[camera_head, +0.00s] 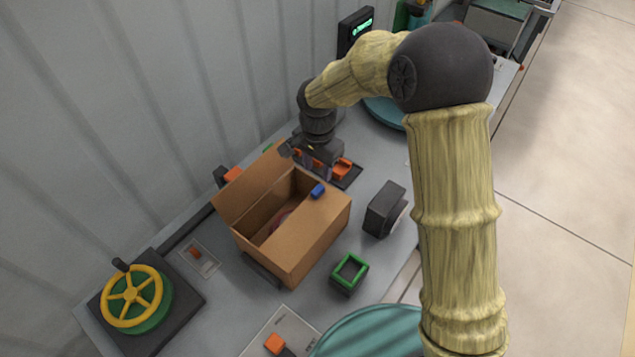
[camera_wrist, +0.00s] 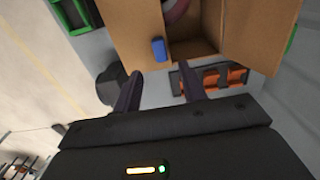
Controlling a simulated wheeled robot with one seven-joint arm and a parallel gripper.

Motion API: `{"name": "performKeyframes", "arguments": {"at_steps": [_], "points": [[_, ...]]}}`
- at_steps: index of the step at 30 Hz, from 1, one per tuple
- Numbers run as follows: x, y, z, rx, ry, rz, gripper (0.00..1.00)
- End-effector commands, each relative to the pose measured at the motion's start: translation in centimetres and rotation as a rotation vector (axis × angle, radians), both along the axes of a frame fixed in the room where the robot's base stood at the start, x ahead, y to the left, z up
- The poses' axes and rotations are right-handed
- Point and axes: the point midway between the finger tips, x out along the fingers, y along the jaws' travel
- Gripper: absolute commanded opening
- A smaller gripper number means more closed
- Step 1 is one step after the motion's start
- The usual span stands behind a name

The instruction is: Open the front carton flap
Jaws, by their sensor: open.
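The brown carton (camera_head: 318,240) stands on the grey table, its rear flap (camera_head: 245,188) raised and leaning back toward the wall. The front flap (camera_head: 295,220) appears to lie over the near part of the opening, with a blue tab (camera_head: 318,190) at its right end. In the wrist view, the blue tab (camera_wrist: 158,48) is just beyond my fingertips. My gripper (camera_head: 316,172) is open and empty at the carton's far right end, fingers pointing down. In the wrist view, the gripper (camera_wrist: 160,80) shows a clear gap between its fingers. A reddish round thing (camera_wrist: 175,10) is partly hidden inside the carton.
A dark block (camera_head: 384,208) and a green-rimmed square bin (camera_head: 349,270) stand right of the carton. A yellow handwheel (camera_head: 132,298) is at lower left. An orange-and-black fixture (camera_wrist: 215,78) lies close to my gripper. The wall runs behind the carton.

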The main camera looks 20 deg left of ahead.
Motion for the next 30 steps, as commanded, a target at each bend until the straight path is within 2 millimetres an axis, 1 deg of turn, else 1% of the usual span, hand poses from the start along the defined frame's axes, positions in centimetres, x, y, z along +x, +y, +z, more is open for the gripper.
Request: {"name": "performKeyframes", "arguments": {"at_steps": [1, 6, 12, 17, 24, 25, 29, 30], "points": [[-0.1, -0.1, -0.9, -0.003, 0.005, 0.0, 0.42], [0.0, -0.1, -3.8, -0.003, 0.004, -0.001, 0.42], [-0.1, 0.0, -6.7, -0.002, 0.002, 0.001, 0.42], [-0.2, 0.2, -7.8, -0.001, 0.0, 0.006, 0.42], [-0.1, 0.2, -7.9, 0.0, -0.001, 0.004, 0.42], [-0.1, 0.1, -7.9, 0.0, -0.001, 0.003, 0.4], [0.0, 0.0, -7.9, 0.0, 0.0, 0.0, 0.14], [0.0, 0.0, -7.9, 0.0, -0.001, 0.0, 0.06]]}}
